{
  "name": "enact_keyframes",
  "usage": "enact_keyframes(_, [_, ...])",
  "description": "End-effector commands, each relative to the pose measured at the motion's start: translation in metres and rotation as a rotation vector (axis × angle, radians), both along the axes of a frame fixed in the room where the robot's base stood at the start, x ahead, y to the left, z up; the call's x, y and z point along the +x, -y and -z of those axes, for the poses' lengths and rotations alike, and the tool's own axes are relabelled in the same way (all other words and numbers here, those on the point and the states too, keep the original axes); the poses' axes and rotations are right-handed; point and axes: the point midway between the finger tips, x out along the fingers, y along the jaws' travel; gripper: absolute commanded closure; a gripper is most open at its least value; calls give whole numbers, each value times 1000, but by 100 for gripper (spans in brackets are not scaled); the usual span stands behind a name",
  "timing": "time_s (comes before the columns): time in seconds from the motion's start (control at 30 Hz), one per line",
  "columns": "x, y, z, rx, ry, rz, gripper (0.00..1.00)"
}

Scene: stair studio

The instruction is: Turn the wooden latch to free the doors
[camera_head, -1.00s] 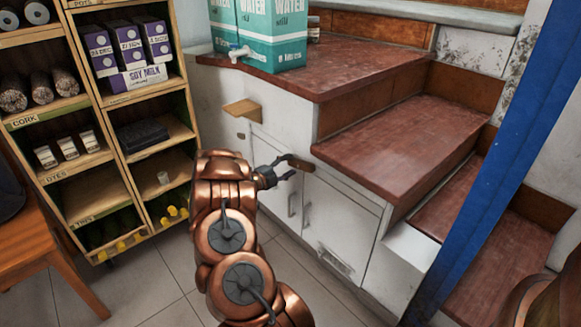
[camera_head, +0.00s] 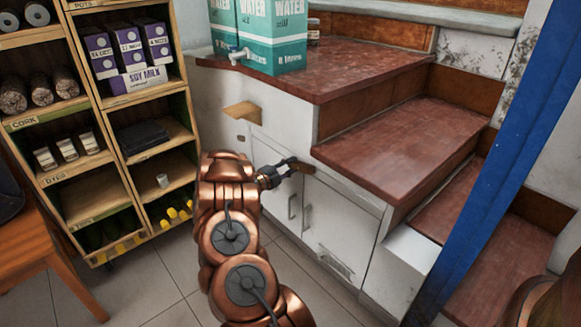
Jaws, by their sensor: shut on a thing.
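The wooden latch (camera_head: 304,168) is a small brown bar at the top of the white cabinet doors under the stair. It lies roughly level, and its left part is hidden by my gripper. My gripper (camera_head: 291,167) is at the latch with its dark fingers shut on it. The left white door (camera_head: 272,184) and the right white door (camera_head: 340,228) are closed, each with a metal handle.
Red-brown steps (camera_head: 400,150) overhang the doors on the right. Teal water boxes (camera_head: 272,35) stand on top. A wooden shelf (camera_head: 130,150) is at left, a blue post (camera_head: 500,160) at right.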

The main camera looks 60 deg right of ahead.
Motion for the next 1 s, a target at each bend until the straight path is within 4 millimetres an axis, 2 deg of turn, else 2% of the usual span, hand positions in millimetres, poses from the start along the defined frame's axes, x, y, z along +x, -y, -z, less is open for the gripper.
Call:
enact_keyframes(0.27, [0, 0, 0, -4, 20, 0, 100])
enact_keyframes(0.7, [2, 0, -7, -65, 236, 0, 100])
enact_keyframes(1.0, [2, 0, -11, -76, 278, -1, 100])
